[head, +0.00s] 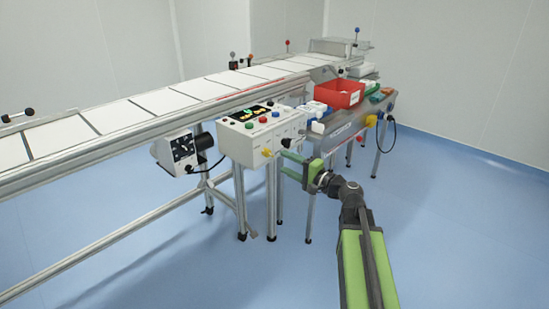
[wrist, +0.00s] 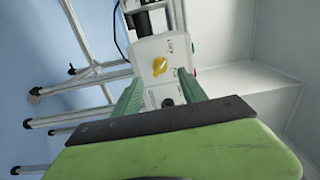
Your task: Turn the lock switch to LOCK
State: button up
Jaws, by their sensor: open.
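The lock switch is a yellow knob (head: 267,153) low on the front of the white control box (head: 236,146). In the wrist view the knob (wrist: 159,67) lies between and beyond my finger tips, its grip slanted, with a LOCK label on the white panel (wrist: 150,48) above it. I cannot tell which mark the knob points to. My gripper (head: 284,161) is open and empty, just right of the knob in the head view. In the wrist view its two green fingers (wrist: 160,78) straddle the knob's line, apart from it.
A black round part (wrist: 168,102) sits on the panel, nearer my palm. The conveyor (head: 150,103) runs behind the box. A side table (head: 345,132) with a red bin (head: 338,93) stands right of it. The blue floor in front is clear.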

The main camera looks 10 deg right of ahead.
jog(key=v, duration=0.9)
